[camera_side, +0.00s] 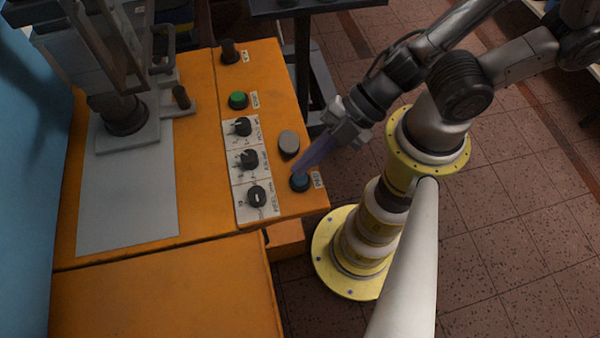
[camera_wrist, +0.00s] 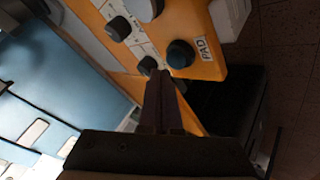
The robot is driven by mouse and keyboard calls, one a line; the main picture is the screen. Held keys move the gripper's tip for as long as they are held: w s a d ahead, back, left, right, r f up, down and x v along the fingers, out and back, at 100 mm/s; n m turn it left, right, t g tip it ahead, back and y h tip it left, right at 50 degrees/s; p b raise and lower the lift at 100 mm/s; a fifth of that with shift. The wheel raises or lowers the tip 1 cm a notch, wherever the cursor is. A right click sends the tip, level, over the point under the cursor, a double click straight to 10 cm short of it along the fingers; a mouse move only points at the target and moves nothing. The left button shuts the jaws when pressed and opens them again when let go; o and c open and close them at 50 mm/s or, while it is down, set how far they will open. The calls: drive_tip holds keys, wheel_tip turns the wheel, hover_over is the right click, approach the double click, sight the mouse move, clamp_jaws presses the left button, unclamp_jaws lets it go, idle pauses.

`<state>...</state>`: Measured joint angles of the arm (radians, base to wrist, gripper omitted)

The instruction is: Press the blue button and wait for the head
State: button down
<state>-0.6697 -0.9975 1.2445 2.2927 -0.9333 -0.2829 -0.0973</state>
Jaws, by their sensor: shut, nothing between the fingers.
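The blue button (camera_side: 300,182) is a dark blue round knob at the right edge of the orange panel, beside a label. In the wrist view the button (camera_wrist: 180,53) sits just beyond my fingertips, next to a label reading PAD. My gripper (camera_side: 297,173) is shut and empty, its fingers slanting down to the button's upper edge. A dark round head (camera_side: 123,114) stands at the grey plate on the left, under a metal frame.
The orange panel (camera_side: 265,75) also carries a green button (camera_side: 238,100), a grey button (camera_side: 289,143), a black knob (camera_side: 229,52) and several black dials on white plates. A grey sheet (camera_side: 125,200) lies left of them. Open tiled floor is at right.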

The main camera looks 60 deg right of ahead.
drive_tip(key=shift+r, duration=2.55)
